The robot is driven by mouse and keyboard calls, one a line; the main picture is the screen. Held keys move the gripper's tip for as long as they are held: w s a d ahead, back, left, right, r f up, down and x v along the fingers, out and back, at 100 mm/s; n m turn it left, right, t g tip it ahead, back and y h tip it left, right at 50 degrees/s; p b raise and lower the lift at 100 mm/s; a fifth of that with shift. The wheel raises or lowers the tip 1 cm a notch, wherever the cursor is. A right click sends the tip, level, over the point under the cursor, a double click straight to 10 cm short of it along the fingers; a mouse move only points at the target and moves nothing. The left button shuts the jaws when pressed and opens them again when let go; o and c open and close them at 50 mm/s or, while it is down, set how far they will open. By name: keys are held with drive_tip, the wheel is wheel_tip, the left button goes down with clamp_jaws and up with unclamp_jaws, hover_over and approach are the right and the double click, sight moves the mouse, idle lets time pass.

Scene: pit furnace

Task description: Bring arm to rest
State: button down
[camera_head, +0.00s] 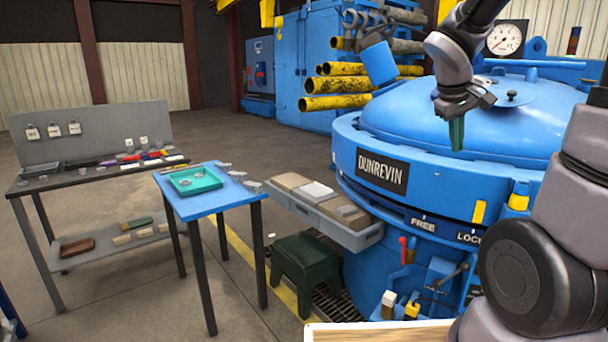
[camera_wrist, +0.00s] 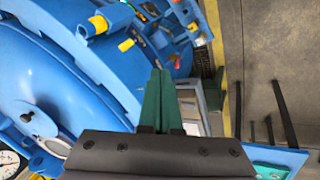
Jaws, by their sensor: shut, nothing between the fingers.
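My gripper (camera_head: 457,134) is in the head view at the upper right, in the air in front of the blue furnace lid (camera_head: 515,118). Its green fingers point down and are together with nothing between them. In the wrist view the green fingers (camera_wrist: 158,84) lie side by side, closed. My arm comes in from the right side of the head view, and its dark and pinkish-grey links hide part of the furnace.
The blue furnace (camera_head: 440,190) fills the right. A tray shelf (camera_head: 330,228) juts from its side above a green stool (camera_head: 304,268). A blue table (camera_head: 222,205) with a teal tray (camera_head: 193,189) and a grey workbench (camera_head: 35,185) stand left. Open floor lies behind them.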

drive_tip(key=s+a+r+m+t+y, duration=0.3)
drive_tip(key=s+a+r+m+y, duration=0.3)
drive_tip(key=s+a, duration=0.5)
wheel_tip(320, 180, up, 2)
drive_tip(key=s, duration=0.2)
drive_tip(key=shift+s+r+t, duration=0.2)
drive_tip(key=shift+s+t, duration=0.1)
drive_tip(key=shift+d, duration=0.1)
idle(0.8)
